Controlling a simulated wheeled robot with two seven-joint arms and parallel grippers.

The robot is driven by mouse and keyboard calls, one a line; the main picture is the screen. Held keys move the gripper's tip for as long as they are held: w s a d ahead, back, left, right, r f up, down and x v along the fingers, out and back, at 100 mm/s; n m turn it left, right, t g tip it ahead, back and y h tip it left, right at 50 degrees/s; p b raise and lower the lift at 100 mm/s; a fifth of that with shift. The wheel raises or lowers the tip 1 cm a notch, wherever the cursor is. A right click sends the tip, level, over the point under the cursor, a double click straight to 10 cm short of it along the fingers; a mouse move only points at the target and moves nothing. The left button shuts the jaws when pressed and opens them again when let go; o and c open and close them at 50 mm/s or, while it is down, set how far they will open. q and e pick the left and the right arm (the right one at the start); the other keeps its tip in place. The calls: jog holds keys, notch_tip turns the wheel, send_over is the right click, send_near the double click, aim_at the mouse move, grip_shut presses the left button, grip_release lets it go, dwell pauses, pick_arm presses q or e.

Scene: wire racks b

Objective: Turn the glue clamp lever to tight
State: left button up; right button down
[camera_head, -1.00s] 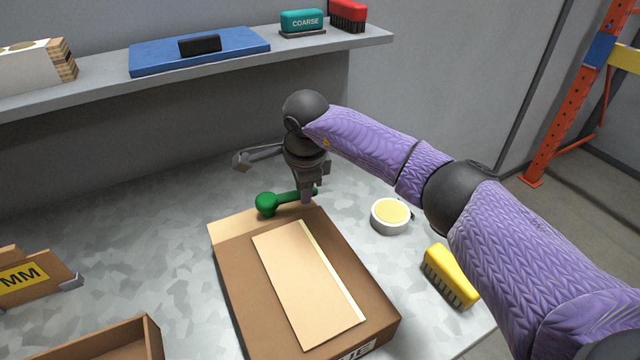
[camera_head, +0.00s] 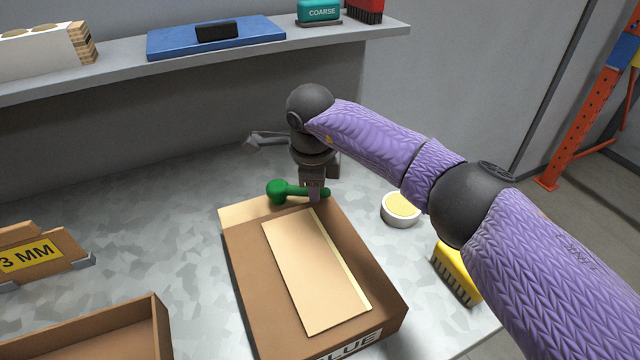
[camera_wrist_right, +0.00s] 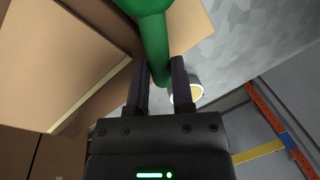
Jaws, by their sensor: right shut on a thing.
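The green clamp lever (camera_head: 290,189) stands at the far end of the brown glue box (camera_head: 262,300), its round hub on the left and its handle pointing right. A pale flat board (camera_head: 315,272) lies on top of the box. My right gripper (camera_head: 315,194) is at the handle's outer end. In the right wrist view the lever (camera_wrist_right: 154,45) runs down between the two fingers of my right gripper (camera_wrist_right: 160,88), which is shut on the handle. My left gripper is not in view.
A white round dish (camera_head: 400,212) with yellow contents and a yellow brush (camera_head: 455,272) stand right of the box. A wooden tray (camera_head: 110,335) and a labelled wooden holder (camera_head: 35,256) are at the left. A shelf (camera_head: 380,42) runs along the back wall.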

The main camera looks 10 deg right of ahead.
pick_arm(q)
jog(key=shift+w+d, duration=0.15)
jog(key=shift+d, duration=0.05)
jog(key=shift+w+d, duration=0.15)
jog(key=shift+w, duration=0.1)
pick_arm(e)
jog(key=shift+c, duration=2.4)
grip_release()
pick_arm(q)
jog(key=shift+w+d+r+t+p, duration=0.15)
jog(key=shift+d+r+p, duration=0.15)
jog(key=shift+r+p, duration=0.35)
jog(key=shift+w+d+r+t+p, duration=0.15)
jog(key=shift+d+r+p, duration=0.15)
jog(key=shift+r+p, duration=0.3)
pick_arm(e)
notch_tip(320, 180, up, 10)
jog(key=s, duration=0.1)
jog(key=shift+s+a, duration=0.3)
jog(key=shift+s, duration=0.1)
jog(key=shift+f, duration=0.15)
jog(key=shift+c, duration=0.3)
